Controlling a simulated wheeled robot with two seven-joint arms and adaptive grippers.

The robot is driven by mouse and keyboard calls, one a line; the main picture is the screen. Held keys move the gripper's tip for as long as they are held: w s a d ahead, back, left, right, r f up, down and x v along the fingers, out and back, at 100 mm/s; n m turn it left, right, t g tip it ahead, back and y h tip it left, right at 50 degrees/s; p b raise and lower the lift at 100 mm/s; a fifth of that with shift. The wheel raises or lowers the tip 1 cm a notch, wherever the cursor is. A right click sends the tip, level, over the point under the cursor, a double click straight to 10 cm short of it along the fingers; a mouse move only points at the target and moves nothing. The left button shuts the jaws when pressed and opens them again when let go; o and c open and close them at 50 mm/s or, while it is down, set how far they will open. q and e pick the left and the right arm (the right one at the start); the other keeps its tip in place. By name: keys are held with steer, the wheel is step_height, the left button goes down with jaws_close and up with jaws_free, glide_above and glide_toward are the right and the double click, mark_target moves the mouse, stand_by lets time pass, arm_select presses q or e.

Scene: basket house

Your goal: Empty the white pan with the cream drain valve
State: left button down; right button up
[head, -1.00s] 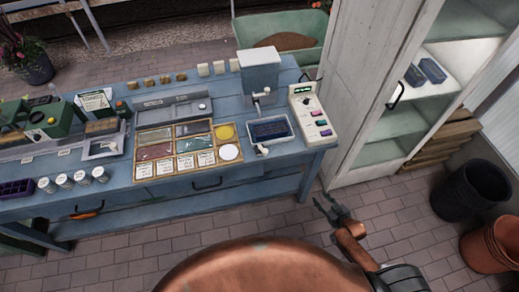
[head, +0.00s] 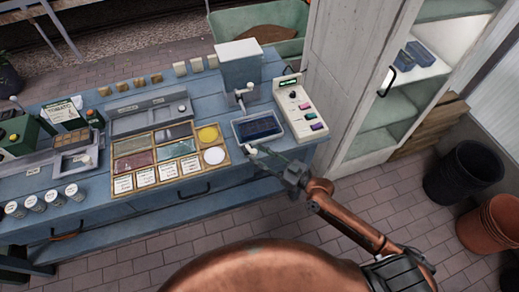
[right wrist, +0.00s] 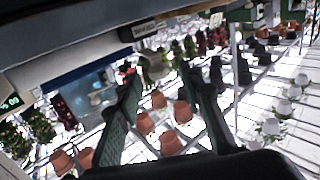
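The white pan (head: 238,137) sits at the front right of the blue bench, with a dark blue inside. Its cream drain valve (head: 252,152) sticks out at the pan's front edge. My right gripper (head: 272,158) is just right of the valve, its fingers pointing left toward it. Whether it touches the valve cannot be told in the head view. In the right wrist view the two dark fingers of the gripper (right wrist: 158,80) stand apart with nothing clear between them. My left gripper is not in view.
A grey-white box with a tap (head: 240,65) stands behind the pan. A white control panel (head: 300,110) with coloured buttons is right of it. A sectioned wooden tray (head: 168,155) lies left. The white cabinet (head: 345,90) stands close on the right.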

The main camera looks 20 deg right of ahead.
mark_target(254, 151)
steer(key=shift+x, duration=1.7)
steer(key=shift+c, duration=0.4)
steer(key=shift+d, duration=0.1)
jaws_close()
